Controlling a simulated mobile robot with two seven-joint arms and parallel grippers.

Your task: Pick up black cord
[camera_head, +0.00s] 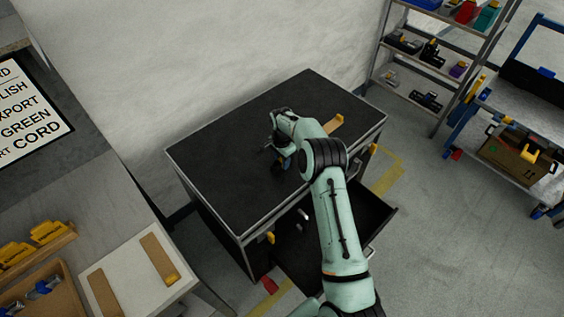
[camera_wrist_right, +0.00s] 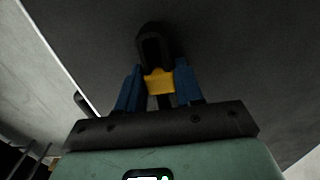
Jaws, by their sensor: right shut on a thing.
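My right gripper (camera_head: 281,163) is over the black top of a cabinet (camera_head: 230,160). In the right wrist view its blue fingers (camera_wrist_right: 157,85) are shut on a black looped piece with a yellow band, which looks like the black cord (camera_wrist_right: 152,42). The loop sticks out beyond the fingertips, and the yellow band sits between them. My own wrist hides most of the cord in the head view. I cannot tell whether the cord touches the cabinet top. My left gripper is not in view.
A tan block (camera_head: 334,124) lies on the cabinet top. The cabinet's drawer (camera_head: 373,217) is open under my arm. A bench with a white board (camera_head: 125,268) is at lower left. A shelf rack (camera_head: 425,60) and a blue cart (camera_head: 520,115) stand at right.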

